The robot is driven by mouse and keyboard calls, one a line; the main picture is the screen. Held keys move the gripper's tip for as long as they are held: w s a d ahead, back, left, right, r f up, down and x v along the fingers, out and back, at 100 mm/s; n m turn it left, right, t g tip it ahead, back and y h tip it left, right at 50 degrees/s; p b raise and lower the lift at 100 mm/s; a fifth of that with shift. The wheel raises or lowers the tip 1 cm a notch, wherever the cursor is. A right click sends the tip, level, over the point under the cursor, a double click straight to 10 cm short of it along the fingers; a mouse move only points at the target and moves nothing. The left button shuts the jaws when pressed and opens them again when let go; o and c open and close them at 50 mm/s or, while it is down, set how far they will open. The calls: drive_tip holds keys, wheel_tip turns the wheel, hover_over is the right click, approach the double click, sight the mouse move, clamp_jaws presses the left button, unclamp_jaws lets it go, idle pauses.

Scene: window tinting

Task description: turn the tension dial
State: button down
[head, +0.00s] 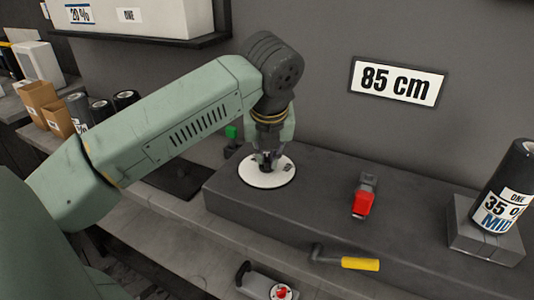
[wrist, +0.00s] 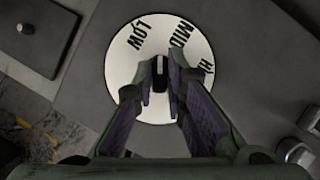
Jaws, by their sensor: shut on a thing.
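The tension dial is a round white plate (head: 285,177) on the grey bench, marked LOW, MID and HI. The plate fills the upper middle of the wrist view (wrist: 122,72), with a small dark knob (wrist: 160,75) at its centre. My gripper (head: 266,158) points down over the plate. In the wrist view my gripper (wrist: 160,85) has its fingers on both sides of the knob, shut on it. A pale mark at the knob's upper end faces roughly the gap between LOW and MID. HI is partly hidden by the right finger.
A green-topped switch (head: 231,133) stands behind the dial. A red lever (head: 362,203) and a yellow-handled crank (head: 358,264) are to the right. A dark roll (head: 505,185) labelled 35% MID stands far right. An 85 cm sign (head: 398,80) hangs on the wall.

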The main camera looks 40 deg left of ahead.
drive_tip(key=shift+f, duration=0.15)
drive_tip(key=shift+f+m+h+b, duration=0.1)
drive_tip(key=shift+m+h+b, duration=0.2)
drive_tip(key=shift+m+b, duration=0.4)
drive_tip(key=shift+a+m+t+b, duration=0.1)
drive_tip(key=shift+m+t+b, duration=0.2)
drive_tip(key=shift+m+b, duration=0.35)
drive_tip(key=shift+s+m+h+b, duration=0.1)
drive_tip(key=shift+m+h+b, duration=0.6)
drive_tip(key=shift+m, duration=0.85)
drive_tip(key=c, duration=1.6)
unclamp_jaws()
drive_tip(key=shift+c, duration=0.2)
drive_tip(key=shift+r, duration=0.25)
